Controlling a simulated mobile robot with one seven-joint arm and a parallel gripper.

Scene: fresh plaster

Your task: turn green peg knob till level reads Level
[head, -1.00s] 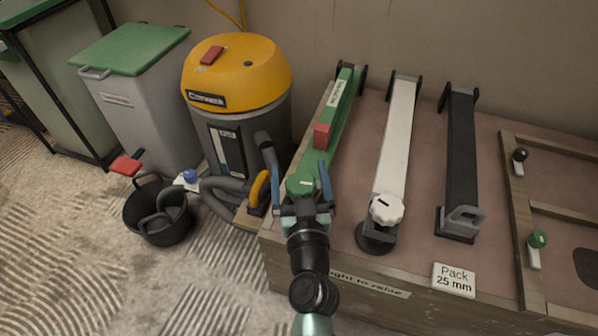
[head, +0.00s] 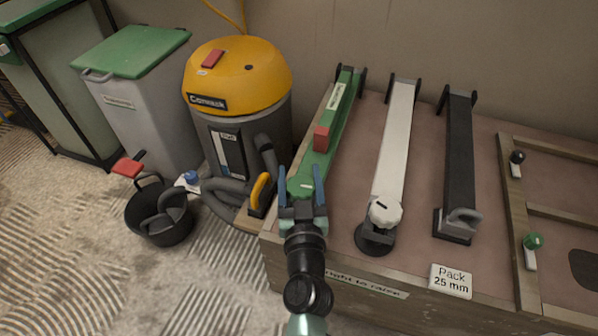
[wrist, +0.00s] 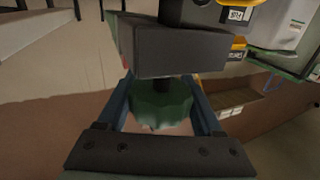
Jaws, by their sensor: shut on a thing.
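The green peg knob (head: 300,187) is at the near end of a long green beam (head: 345,100). My gripper (head: 301,180) is shut on this knob, with one blue finger on each side of it. In the wrist view the green knob (wrist: 160,104) shows between the blue fingers, below a dark grey block (wrist: 180,52). A red block (head: 321,138) sits partway along the green beam. A pale label (head: 337,96) lies farther up the beam; its text is too small to read. I cannot make out a level reading.
A white beam with a white knob (head: 385,211) and a black beam (head: 460,150) stand to the right on the bench. A "Pack 25 mm" card (head: 451,281) is at the front edge. A yellow-topped vacuum (head: 237,75) and a black bucket (head: 160,217) stand left.

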